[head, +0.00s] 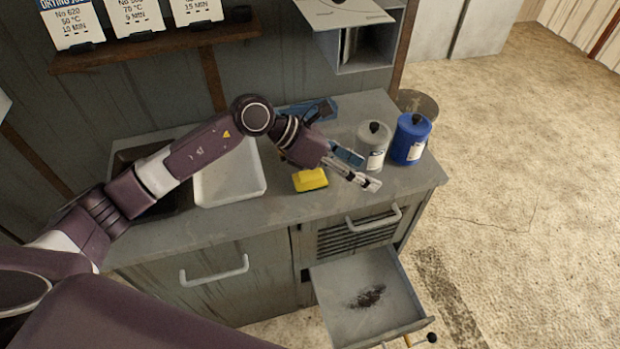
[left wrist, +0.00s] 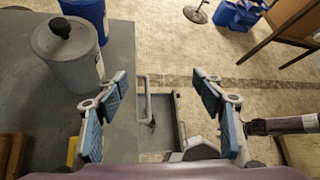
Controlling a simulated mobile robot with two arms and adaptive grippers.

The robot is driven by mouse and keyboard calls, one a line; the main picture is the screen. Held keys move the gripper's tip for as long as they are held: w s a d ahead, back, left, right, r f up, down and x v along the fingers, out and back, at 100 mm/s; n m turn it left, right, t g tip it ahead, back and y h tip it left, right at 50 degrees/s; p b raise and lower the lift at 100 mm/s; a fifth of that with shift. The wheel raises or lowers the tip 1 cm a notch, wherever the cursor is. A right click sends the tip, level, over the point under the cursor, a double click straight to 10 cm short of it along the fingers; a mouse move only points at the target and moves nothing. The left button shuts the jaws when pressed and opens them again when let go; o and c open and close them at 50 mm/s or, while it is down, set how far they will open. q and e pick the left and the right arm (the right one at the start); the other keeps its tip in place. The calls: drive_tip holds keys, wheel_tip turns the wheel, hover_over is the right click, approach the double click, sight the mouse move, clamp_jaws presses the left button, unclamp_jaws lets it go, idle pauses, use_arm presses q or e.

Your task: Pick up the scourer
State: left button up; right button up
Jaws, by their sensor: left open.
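The scourer is a yellow block (head: 310,180) with a darker lower edge. It lies on the grey worktop (head: 235,222) near the front edge, right of the white tray. A small yellow patch at the lower left of the left wrist view (left wrist: 72,152) appears to be the scourer, mostly hidden by a finger. My left gripper (head: 362,171) is above the worktop, just right of the scourer and apart from it. Its blue-padded fingers are spread wide with nothing between them in the left wrist view (left wrist: 160,88). My right gripper is not in view.
A grey canister (head: 373,148) and a blue canister (head: 411,140) stand close behind the left gripper. A white tray (head: 230,195) and dark sink (head: 135,160) lie to the left. A drawer (head: 345,318) below stands open, with a dark smudge inside.

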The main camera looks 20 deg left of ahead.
sight(308, 172)
use_arm(q)
drive_tip(key=a+f+y, duration=0.1)
drive_tip(key=a+y, duration=0.1)
drive_tip(key=a, duration=0.3)
drive_tip(key=w+a+f+y, duration=0.1)
drive_tip(key=a+f+y, duration=0.1)
drive_tip(key=a, duration=0.3)
drive_tip(key=w+a+f+y, duration=0.1)
drive_tip(key=a+y, duration=0.1)
drive_tip(key=a, duration=0.2)
drive_tip(key=shift+w+a+f+m+g, duration=0.2)
drive_tip(key=shift+a+f+m+g, duration=0.05)
drive_tip(key=shift+a+m+g, duration=0.15)
drive_tip(key=shift+a+f+y, duration=0.2)
drive_tip(key=shift+a+y, duration=0.05)
drive_tip(key=shift+y, duration=0.05)
drive_tip(key=shift+p+x, duration=0.55)
drive_tip(key=shift+x, duration=0.35)
drive_tip(key=p+x, duration=0.2)
drive_tip(key=x, duration=0.1)
drive_tip(key=p+x, duration=0.1)
drive_tip(key=x, duration=0.1)
drive_tip(key=shift+w+d+r, duration=0.15)
drive_tip(key=shift+d+r, duration=0.05)
drive_tip(key=shift+d, duration=0.05)
drive_tip(key=shift+w+d+f, duration=0.1)
drive_tip(key=shift+f, duration=0.25)
drive_tip(key=c, duration=1.3)
drive_tip(key=shift+o, duration=0.2)
